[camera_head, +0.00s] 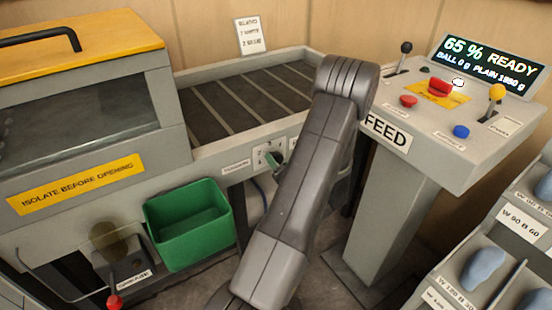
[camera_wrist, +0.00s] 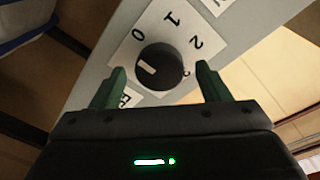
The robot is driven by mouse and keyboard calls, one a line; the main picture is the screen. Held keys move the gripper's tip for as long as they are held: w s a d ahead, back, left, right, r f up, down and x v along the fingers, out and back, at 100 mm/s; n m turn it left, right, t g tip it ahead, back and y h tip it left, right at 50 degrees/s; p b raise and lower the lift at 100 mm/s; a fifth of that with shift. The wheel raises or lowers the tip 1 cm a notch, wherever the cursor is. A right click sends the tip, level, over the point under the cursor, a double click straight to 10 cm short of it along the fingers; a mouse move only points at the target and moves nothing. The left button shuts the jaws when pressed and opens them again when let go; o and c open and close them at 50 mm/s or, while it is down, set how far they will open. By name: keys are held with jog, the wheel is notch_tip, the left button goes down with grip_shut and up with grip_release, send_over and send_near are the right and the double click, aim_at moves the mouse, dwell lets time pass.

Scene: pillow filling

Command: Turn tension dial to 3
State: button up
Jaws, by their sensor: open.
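The tension dial (camera_wrist: 160,66) is a round black knob with a short white mark on a white plate (camera_wrist: 128,62). The plate carries 0, 1 and 2, with another partly hidden mark at the knob's right edge. The white mark lies on the knob's left side, not toward 1 or 2. In the head view the dial's plate (camera_head: 259,157) shows on the grey conveyor side, partly behind my arm. My gripper (camera_wrist: 160,69) is open, its green fingers apart on either side of the knob in the picture; I cannot tell whether they touch it.
A green bin (camera_head: 190,226) hangs left of the dial, under the conveyor (camera_head: 235,98). The FEED console (camera_head: 440,125), with levers and buttons, stands to the right. Its display (camera_head: 490,65) reads 65 % READY. Racks with blue pieces (camera_head: 484,268) are at the lower right.

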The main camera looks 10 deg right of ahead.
jog(key=shift+x, duration=1.35)
jog(key=c, duration=1)
